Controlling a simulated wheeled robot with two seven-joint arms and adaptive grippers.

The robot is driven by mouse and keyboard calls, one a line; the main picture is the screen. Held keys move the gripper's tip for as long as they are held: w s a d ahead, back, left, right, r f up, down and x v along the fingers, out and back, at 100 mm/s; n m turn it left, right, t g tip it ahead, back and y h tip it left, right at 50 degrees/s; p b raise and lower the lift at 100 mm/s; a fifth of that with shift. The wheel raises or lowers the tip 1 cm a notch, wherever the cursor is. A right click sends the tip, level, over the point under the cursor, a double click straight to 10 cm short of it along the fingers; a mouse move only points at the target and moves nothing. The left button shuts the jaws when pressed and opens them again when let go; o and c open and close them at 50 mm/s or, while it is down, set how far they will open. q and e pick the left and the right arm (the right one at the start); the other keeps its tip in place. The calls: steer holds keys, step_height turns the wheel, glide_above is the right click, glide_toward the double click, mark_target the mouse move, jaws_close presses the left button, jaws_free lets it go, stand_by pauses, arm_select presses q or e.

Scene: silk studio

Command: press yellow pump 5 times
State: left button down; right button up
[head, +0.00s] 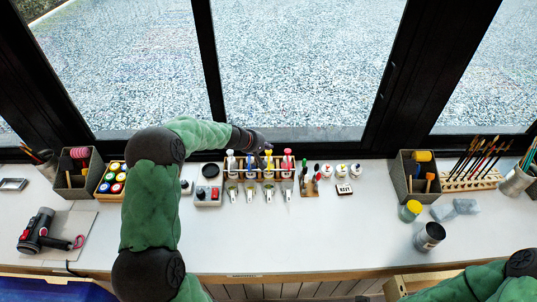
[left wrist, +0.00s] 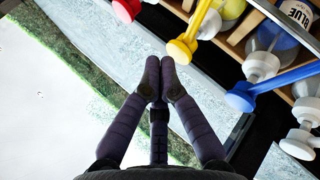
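The yellow pump (head: 268,156) stands in a row of pump bottles on the table, between the blue pump (head: 249,158) and the red pump (head: 288,155). In the left wrist view the yellow pump's head (left wrist: 184,50) is just beyond and to the right of my fingertips, with a visible gap. My left gripper (head: 264,146) is above and behind the row, close to the yellow pump. In the left wrist view its fingertips (left wrist: 160,66) are together with nothing between them. My right gripper is not in view; only my right arm shows at lower right.
A white pump (head: 231,157) stands at the row's left end, in a wooden rack. Small cups hang in front. Paint pots (head: 112,178) and bins flank the row. The window frame is close behind. The table front is largely clear.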

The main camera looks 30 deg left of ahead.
mark_target(267, 152)
arm_select(q)
steer(key=shift+r, duration=0.45)
step_height(267, 152, up, 6)
steer(key=p, duration=0.4)
steer(key=shift+p, duration=0.4)
stand_by(1.7)
